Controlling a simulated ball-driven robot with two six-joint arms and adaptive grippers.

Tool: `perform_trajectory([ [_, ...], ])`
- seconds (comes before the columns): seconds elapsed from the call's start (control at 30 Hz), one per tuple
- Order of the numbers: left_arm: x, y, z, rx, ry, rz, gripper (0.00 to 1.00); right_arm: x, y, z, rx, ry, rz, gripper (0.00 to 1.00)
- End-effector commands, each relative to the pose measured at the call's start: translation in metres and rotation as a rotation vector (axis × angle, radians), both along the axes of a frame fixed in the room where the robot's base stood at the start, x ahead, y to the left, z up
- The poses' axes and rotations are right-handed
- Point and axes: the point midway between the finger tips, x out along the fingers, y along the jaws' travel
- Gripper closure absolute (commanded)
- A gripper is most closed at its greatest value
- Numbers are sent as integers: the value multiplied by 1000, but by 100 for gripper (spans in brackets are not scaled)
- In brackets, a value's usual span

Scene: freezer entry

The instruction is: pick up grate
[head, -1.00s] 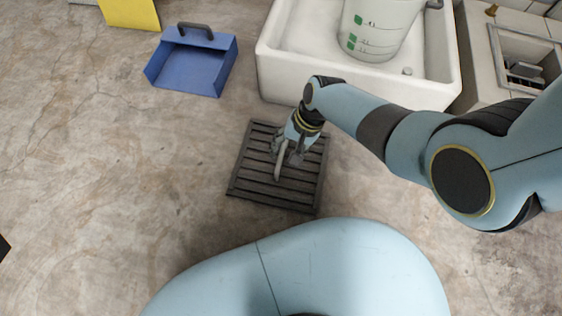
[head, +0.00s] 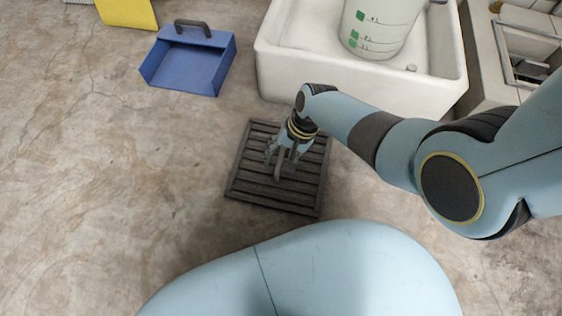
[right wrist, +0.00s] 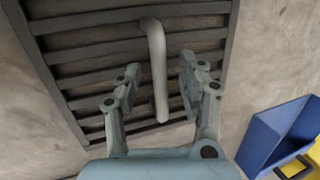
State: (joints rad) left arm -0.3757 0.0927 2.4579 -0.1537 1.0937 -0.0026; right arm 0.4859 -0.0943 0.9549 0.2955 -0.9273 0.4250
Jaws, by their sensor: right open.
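The grate (head: 251,165) is a dark square of parallel slats lying flat on the floor in the head view. It also fills the upper part of the right wrist view (right wrist: 80,55). A pale, bent bar-like handle (right wrist: 157,60) shows over its slats. My right gripper (head: 279,164) is open above the grate. In the right wrist view its two fingers (right wrist: 160,80) stand on either side of the pale handle, with visible gaps. I cannot tell how high the fingertips are above the slats. My left gripper is not in view.
A blue dustpan-like tray (head: 190,62) with a dark handle lies at upper left, by a yellow object (head: 127,12). A white basin (head: 350,83) holding a measuring bucket (head: 378,25) stands just behind the grate. The floor left of the grate is clear.

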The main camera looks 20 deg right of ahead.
Motion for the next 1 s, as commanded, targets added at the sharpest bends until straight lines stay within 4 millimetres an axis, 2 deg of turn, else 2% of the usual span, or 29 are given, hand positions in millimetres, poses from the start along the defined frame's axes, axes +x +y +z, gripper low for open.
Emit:
perform_trajectory([
  [0.87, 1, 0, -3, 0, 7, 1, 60, 0, 0, -5, 0, 0, 0, 60],
  [1.0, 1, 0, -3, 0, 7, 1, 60, 0, 0, -5, 0, 0, 0, 77],
])
